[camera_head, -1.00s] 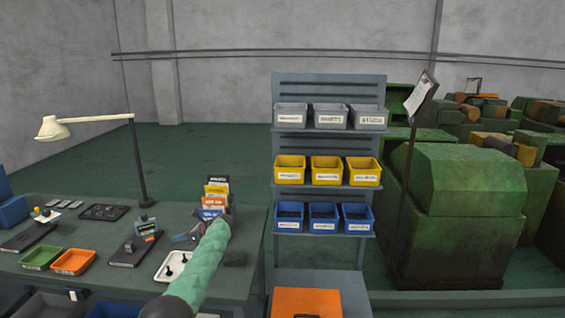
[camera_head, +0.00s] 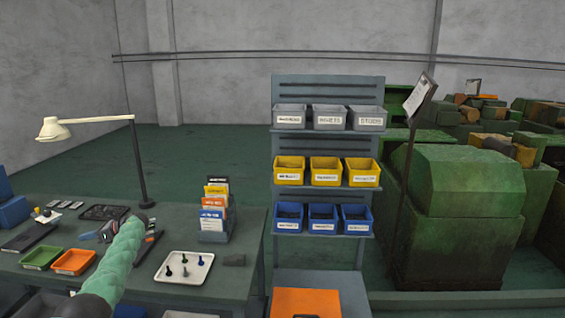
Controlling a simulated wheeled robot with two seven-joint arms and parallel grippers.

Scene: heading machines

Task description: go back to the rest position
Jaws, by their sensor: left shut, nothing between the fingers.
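My left arm, in a green sleeve, reaches up from the bottom left over the workbench (camera_head: 215,277). My left gripper (camera_head: 98,235) is at its far end, above the bench near the dark tray (camera_head: 105,212). It is shut and holds nothing that I can see. The arm covers part of a dark device on the bench. My right gripper is not in view.
A green bin (camera_head: 42,258) and an orange bin (camera_head: 74,262) lie left of the arm. A white tray (camera_head: 184,267) with several dark pieces lies right of it. A card holder (camera_head: 215,222), desk lamp (camera_head: 138,160) and bin rack (camera_head: 330,90) stand around.

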